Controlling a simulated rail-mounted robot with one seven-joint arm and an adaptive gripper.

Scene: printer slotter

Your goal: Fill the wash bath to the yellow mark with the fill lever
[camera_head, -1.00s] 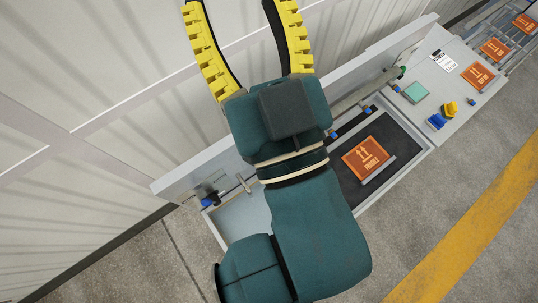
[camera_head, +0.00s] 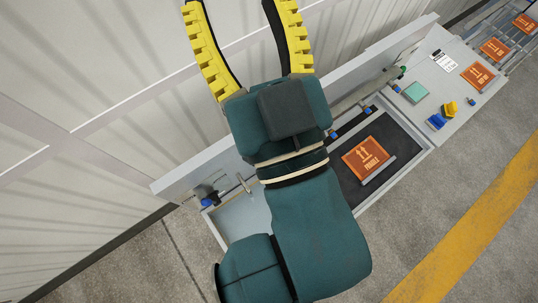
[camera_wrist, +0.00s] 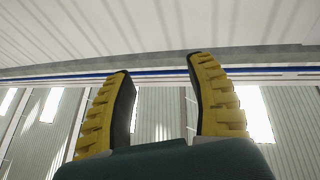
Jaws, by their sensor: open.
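My gripper (camera_head: 233,10) is open and empty, its two yellow ribbed fingers pointing up at the pale wall in the head view. The fingers also show, spread apart, in the wrist view (camera_wrist: 158,68). Below it, partly behind my arm, is a pale tray (camera_head: 232,216) at the machine's left end, which looks like the wash bath. A small metal rod (camera_head: 243,183) and a blue knob (camera_head: 207,201) stand at its back left; I cannot tell which is the fill lever. The yellow mark and any water level cannot be made out.
A green block (camera_head: 415,92), blue and yellow pieces (camera_head: 436,122) and more orange boxes (camera_head: 477,75) sit further right. A grey panel (camera_head: 190,178) backs the machine. Open floor lies in front.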

